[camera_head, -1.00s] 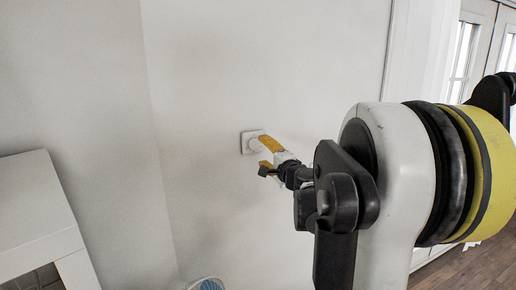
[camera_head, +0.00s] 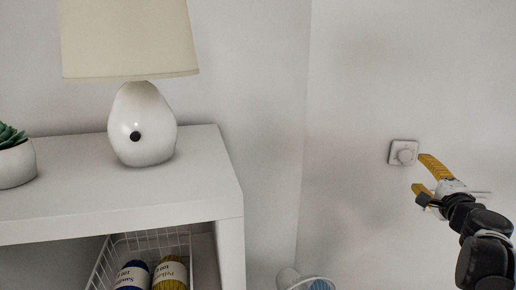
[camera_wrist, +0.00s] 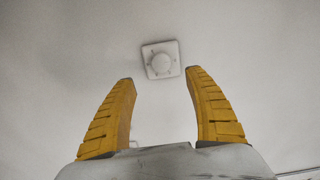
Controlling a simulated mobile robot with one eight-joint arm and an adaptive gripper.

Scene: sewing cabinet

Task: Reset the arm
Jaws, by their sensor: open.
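My gripper (camera_head: 419,173) is at the right of the head view, in front of the white wall. Its two yellow fingers are spread apart and nothing is between them; they also show in the wrist view (camera_wrist: 161,82). A white square wall plate with a round knob (camera_head: 403,153) is on the wall just left of the fingertips in the head view. In the wrist view this wall knob (camera_wrist: 161,60) lies beyond the fingertips, in line with the gap. A strip of wall shows between knob and fingers, so they look apart.
A white cabinet (camera_head: 120,210) stands at the left, carrying a lamp with a white base (camera_head: 142,125) and a plant pot (camera_head: 16,165). A wire basket (camera_head: 115,247) with yarn sits inside it. A partly visible white object (camera_head: 300,280) is at the bottom.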

